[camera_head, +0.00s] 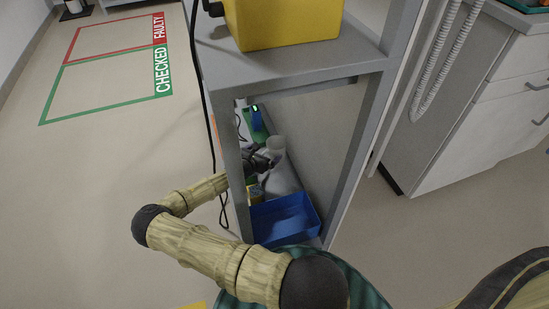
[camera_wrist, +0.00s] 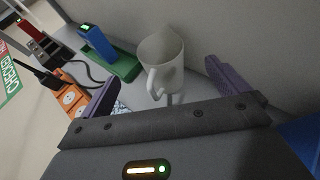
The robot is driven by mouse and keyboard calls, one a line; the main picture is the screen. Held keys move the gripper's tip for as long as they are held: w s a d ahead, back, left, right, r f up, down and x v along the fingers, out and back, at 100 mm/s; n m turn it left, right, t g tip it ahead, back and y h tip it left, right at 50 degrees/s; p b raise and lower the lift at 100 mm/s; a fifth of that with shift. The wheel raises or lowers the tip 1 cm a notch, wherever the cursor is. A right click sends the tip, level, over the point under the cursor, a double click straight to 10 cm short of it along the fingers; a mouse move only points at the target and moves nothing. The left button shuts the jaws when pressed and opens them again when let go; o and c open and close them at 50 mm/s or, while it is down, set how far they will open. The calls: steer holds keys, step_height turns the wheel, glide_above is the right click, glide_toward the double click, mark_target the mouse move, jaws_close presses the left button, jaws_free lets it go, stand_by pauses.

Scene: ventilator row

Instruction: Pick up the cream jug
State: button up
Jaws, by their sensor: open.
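The cream jug (camera_wrist: 168,57) is a pale off-white vessel with its handle toward my gripper. It stands on the lower shelf in the wrist view, and shows small in the head view (camera_head: 276,143). My gripper (camera_wrist: 165,92) has its two purple fingers spread wide, one on each side of the jug's line, with the jug a little beyond the fingertips. Nothing is between the fingers that I can see. In the head view my gripper (camera_head: 262,163) is inside the rack's lower bay, partly hidden by the rack post.
A blue bin (camera_head: 285,218) sits at the near end of the shelf. A green charger (camera_wrist: 124,66) with a blue device (camera_wrist: 97,43) stands left of the jug. An orange socket strip (camera_wrist: 70,97) and black cable lie farther left. Rack posts (camera_head: 236,160) frame the bay; a yellow case (camera_head: 285,25) sits above.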

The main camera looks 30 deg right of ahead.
mark_target(267, 150)
steer(key=b+x, duration=0.1)
steer(key=x, duration=0.2)
steer(key=shift+w+d+f, duration=0.2)
steer(key=shift+f, duration=0.05)
steer(key=shift+a+r, duration=0.1)
steer(key=shift+a, duration=0.1)
steer(key=b+x, duration=0.2)
steer(key=x, duration=0.1)
steer(key=f+b+x, duration=0.1)
steer(key=shift+s+d+b, duration=0.1)
steer(key=shift+s+b, duration=0.15)
steer(key=shift+b, duration=0.15)
steer(key=shift+w+d, duration=0.3)
steer(key=shift+d, duration=0.15)
steer(key=c, duration=1.3)
